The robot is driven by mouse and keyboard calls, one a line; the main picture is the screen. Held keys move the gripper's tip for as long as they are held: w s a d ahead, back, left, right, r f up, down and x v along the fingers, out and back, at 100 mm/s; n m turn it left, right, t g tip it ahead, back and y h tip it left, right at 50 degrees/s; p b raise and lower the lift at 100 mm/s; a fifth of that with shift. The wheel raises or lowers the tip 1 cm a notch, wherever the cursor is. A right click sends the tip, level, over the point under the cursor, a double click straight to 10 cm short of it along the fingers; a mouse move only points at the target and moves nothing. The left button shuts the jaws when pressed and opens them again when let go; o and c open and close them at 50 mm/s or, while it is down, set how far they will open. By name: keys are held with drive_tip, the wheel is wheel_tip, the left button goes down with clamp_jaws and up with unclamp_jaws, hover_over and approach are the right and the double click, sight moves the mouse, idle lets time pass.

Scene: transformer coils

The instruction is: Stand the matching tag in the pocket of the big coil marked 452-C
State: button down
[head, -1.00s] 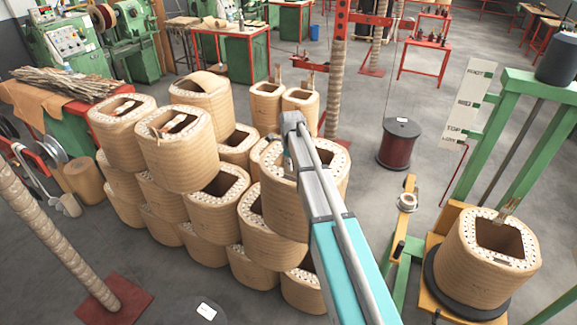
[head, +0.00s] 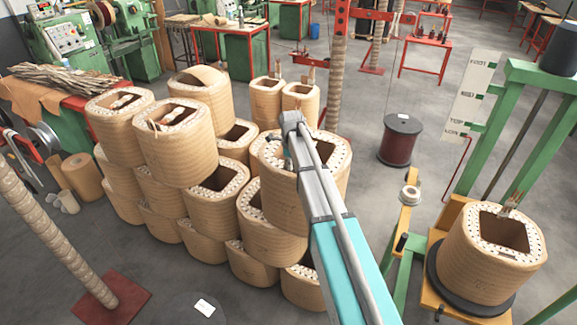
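Many tan wound coils with square openings and dotted top rims stand in a stacked group, among them a top left coil (head: 175,150) and a coil by my arm's end (head: 330,185). Another big coil (head: 480,262) stands on a black round base at the right. No coil marking such as 452-C is legible, and I cannot make out which coil has the pocket. I cannot identify a matching tag. My arm reaches up from the bottom to the coil by its end and covers part of it. My gripper is hidden at the far end.
A dark red spool (head: 401,145) stands on the open floor. A green frame (head: 510,130) with a white marked board (head: 472,95) rises at the right. A wrapped post on a red plate (head: 113,303) stands front left. A white label (head: 205,308) lies low at the front.

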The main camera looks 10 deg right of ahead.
drive_tip(key=shift+s+f, duration=0.1)
drive_tip(key=shift+s, duration=0.2)
drive_tip(key=c, duration=1)
unclamp_jaws()
drive_tip(key=shift+o, duration=1.3)
drive_tip(key=shift+w+f, duration=0.2)
drive_tip(key=shift+r, duration=0.2)
